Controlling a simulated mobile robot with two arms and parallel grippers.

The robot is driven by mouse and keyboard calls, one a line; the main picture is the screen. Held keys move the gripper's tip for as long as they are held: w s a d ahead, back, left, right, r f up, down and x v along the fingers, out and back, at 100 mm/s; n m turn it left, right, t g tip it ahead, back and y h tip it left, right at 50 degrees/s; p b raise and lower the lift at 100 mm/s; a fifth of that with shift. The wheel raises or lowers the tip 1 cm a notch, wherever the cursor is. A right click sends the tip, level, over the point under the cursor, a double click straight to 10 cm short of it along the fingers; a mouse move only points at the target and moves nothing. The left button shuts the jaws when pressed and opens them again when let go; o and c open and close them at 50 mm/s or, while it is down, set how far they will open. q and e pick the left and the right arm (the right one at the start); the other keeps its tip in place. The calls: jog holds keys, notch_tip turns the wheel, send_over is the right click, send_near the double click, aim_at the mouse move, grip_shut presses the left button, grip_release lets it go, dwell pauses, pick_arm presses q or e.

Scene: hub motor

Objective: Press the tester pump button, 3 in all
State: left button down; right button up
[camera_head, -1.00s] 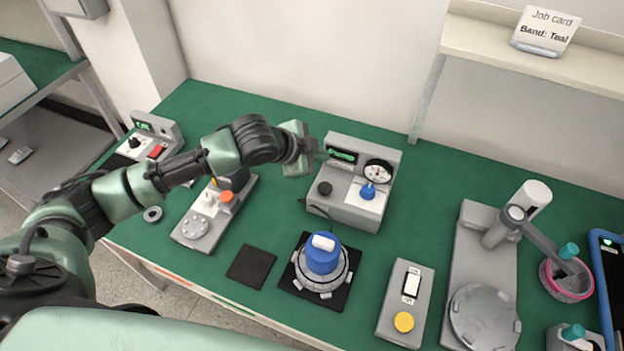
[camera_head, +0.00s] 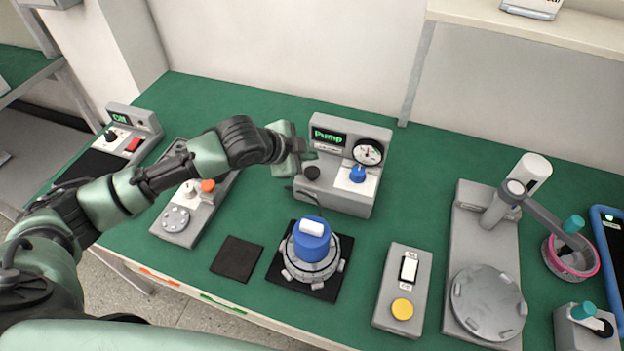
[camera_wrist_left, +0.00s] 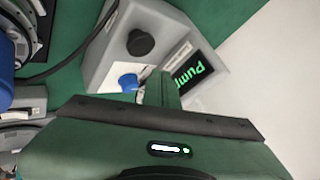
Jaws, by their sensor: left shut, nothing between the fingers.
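The tester (camera_head: 345,202) is a grey box on the green bench, with a green "Pump" display (camera_head: 329,136), a round dial gauge (camera_head: 368,152), a black round control (camera_head: 312,172) and a blue knob (camera_head: 357,174). Which control is the pump button is not labelled legibly. My left gripper (camera_head: 304,152) is shut and empty, just left of the display and above the black control, seemingly apart from it. In the left wrist view, the black control (camera_wrist_left: 140,43), blue knob (camera_wrist_left: 128,82) and display (camera_wrist_left: 193,73) show beyond my shut gripper (camera_wrist_left: 167,92). My right gripper is out of view.
A blue-topped hub motor (camera_head: 311,240) sits on a black mat in front of the tester, with a cable between them. A grey box with a yellow button (camera_head: 402,309) and a press-like stand (camera_head: 487,300) are to the right. An orange-button device (camera_head: 190,207) lies under my left arm.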

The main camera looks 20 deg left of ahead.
aim_at(309, 173)
pick_arm(q)
notch_tip(309, 173, down, 2)
jog(key=shift+f, duration=0.2)
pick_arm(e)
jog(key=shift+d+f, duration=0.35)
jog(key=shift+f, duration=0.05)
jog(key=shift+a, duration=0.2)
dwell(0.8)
pick_arm(q)
jog(key=shift+f, duration=0.15)
dwell(0.5)
jog(key=shift+f, duration=0.25)
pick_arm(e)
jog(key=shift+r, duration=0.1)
pick_arm(q)
jog(key=shift+f, duration=0.2)
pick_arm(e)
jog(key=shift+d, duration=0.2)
